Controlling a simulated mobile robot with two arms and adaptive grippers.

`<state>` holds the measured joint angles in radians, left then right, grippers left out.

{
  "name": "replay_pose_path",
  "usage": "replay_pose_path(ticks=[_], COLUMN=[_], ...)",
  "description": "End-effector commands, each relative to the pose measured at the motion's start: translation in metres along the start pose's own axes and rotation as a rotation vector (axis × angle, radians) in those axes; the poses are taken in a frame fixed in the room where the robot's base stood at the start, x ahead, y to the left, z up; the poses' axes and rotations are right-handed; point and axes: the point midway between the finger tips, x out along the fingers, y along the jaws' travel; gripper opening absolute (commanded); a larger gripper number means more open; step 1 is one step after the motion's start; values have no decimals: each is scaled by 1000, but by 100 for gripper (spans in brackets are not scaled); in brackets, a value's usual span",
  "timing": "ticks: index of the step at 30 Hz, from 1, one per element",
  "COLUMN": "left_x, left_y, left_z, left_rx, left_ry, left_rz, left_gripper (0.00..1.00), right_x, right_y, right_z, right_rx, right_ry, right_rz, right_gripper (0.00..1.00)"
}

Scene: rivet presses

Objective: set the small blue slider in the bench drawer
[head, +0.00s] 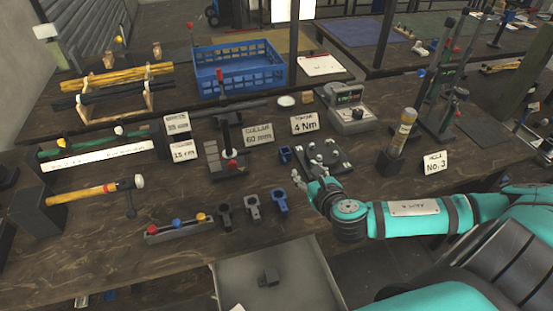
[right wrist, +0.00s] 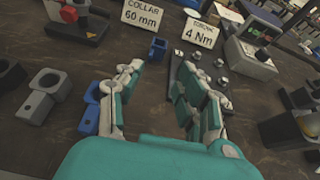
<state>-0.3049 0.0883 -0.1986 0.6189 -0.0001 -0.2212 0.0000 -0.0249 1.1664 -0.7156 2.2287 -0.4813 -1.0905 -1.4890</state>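A small blue block (head: 285,154) stands on the bench beside the black bolt plate; it also shows in the right wrist view (right wrist: 158,47). A larger blue ringed piece (head: 280,200) stands nearer the bench front, right of similar grey and dark pieces; it shows at the left finger in the right wrist view (right wrist: 91,112). I cannot tell for sure which blue one is the slider. My right gripper (head: 309,186) (right wrist: 168,85) is open and empty above the bench. My left gripper is out of view.
The grey ringed piece (head: 253,207) and dark ringed piece (head: 226,214) stand left of the larger blue one. The bolt plate (head: 325,158) lies close ahead of my right gripper. A hammer (head: 95,191) and a blue crate (head: 240,69) are farther off.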

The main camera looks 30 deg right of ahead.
Motion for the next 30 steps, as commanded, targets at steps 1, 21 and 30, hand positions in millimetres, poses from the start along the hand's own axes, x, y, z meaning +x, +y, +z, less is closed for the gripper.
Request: replay_pose_path(ticks=[1, 21, 30], left_x=[-1, -6, -9], left_y=[1, 9, 7], left_z=[5, -15, -6], left_rx=[0, -4, -2], left_ry=[-7, 21, 8], left_rz=[1, 11, 8], left_gripper=[55, 55, 55], right_x=[8, 116, 156], right_y=[0, 2, 2], right_z=[1, 0, 0], right_rx=[2, 9, 10], right_ry=[-3, 0, 1], right_rz=[-2, 2, 1], right_gripper=[38, 38, 38])
